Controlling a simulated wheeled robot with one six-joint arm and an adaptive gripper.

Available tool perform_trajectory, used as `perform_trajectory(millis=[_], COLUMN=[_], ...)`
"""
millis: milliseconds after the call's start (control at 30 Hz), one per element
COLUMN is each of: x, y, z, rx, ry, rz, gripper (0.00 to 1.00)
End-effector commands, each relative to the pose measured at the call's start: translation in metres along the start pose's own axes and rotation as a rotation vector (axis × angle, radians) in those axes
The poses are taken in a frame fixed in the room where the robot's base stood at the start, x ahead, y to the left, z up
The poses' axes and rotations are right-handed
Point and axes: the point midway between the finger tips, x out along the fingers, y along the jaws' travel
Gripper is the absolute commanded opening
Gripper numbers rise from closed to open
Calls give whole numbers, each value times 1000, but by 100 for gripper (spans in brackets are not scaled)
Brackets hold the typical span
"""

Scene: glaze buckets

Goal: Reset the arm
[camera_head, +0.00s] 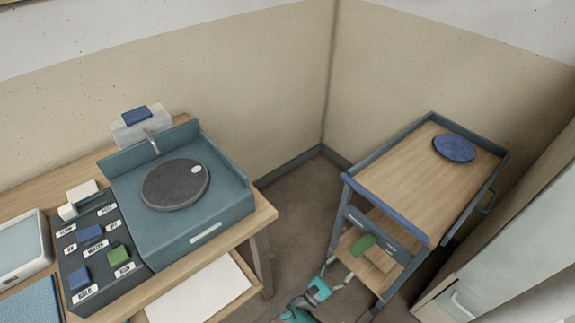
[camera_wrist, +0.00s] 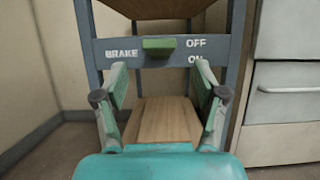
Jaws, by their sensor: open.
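My gripper (camera_head: 339,269) is low in front of the cart (camera_head: 395,190). In the wrist view my gripper (camera_wrist: 160,72) is open, its two green-padded fingers apart with nothing between them. Beyond and a little above the fingertips is a green brake handle (camera_wrist: 158,46) on the cart's grey front bar, between the labels BRAKE and OFF. It appears level with OFF, above ON. The handle also shows in the head view (camera_head: 362,244). The fingers look apart from it.
A blue round disc (camera_head: 454,148) lies on the cart top. A grey cabinet (camera_head: 515,255) stands close on the right. At left a wooden table holds a teal wheel unit (camera_head: 205,220) with a dark disc and a switch panel (camera_head: 100,255). Floor shows between table and cart.

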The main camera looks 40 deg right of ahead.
Motion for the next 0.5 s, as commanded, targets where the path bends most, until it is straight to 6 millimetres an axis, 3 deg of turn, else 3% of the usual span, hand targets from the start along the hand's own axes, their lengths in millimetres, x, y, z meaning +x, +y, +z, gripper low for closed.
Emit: perform_trajectory(millis=[267,500], x=[-2,-25], y=[-12,-80], z=[-11,-72], rx=[11,122], ry=[44,340], rz=[-5,-47], gripper=[71,71])
